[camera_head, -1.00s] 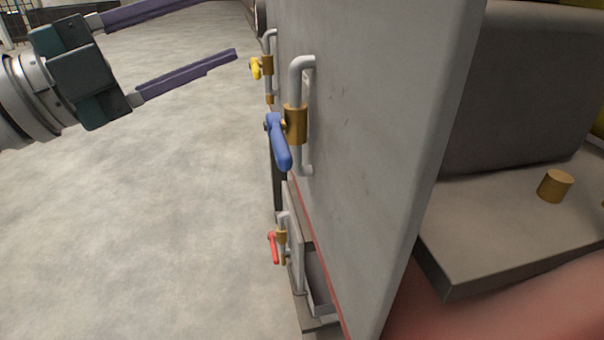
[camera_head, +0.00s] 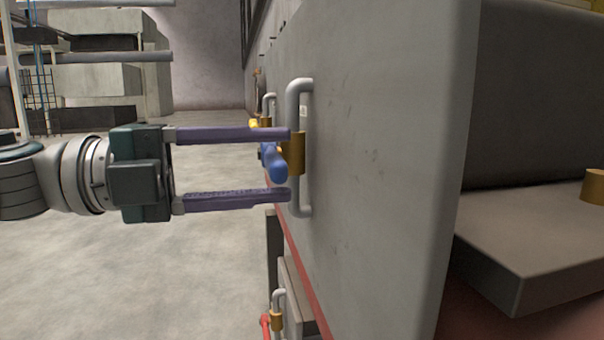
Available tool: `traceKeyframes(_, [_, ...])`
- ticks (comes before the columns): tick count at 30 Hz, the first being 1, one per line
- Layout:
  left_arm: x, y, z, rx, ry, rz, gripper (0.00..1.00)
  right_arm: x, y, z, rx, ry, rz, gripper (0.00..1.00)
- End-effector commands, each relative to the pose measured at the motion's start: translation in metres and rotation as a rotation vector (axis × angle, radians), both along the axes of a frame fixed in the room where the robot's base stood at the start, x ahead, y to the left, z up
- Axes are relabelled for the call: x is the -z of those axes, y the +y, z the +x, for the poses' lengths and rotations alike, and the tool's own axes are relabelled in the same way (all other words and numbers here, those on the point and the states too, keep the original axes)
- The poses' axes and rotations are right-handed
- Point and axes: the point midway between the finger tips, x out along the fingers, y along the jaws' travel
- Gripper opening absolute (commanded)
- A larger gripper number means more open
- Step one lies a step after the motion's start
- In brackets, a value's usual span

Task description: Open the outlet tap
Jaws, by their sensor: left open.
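Three taps with coloured handles sit on grey pipes along the left side of a grey machine. The blue handle (camera_head: 275,164) is on the nearest large pipe, with a brass valve body (camera_head: 294,154). A yellow handle (camera_head: 254,124) shows behind it, partly hidden by my upper finger. A red handle (camera_head: 265,325) is low down, cut by the bottom edge. Which one is the outlet tap is not marked. My left gripper (camera_head: 288,165) is open, one finger above and one below the blue handle, its tips beside the pipe. I cannot tell whether it touches. My right gripper is not in view.
The machine's big grey panel (camera_head: 380,150) fills the middle right. A grey ledge (camera_head: 540,255) with a brass knob (camera_head: 594,187) juts out at right. Concrete floor (camera_head: 180,280) is clear on the left. Shelving with grey blocks (camera_head: 120,80) stands at the back left.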

Motion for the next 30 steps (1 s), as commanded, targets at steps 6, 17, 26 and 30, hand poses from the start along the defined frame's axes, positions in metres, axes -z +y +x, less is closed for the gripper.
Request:
traceKeyframes(6, [0.0004, -0.015, 0.0047, 0.0, 0.001, 0.0, 0.57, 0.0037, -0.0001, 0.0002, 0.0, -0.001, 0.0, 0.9])
traceKeyframes(17, [0.0002, -0.015, 0.0049, -0.001, 0.001, 0.0, 0.43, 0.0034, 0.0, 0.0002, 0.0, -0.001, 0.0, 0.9])
traceKeyframes(26, [0.0003, -0.0148, 0.0049, -0.001, 0.001, 0.0, 0.09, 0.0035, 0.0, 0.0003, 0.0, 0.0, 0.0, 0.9])
traceKeyframes(30, [0.0003, -0.0148, 0.0049, -0.001, 0.001, 0.0, 0.0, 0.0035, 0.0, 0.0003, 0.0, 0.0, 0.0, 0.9])
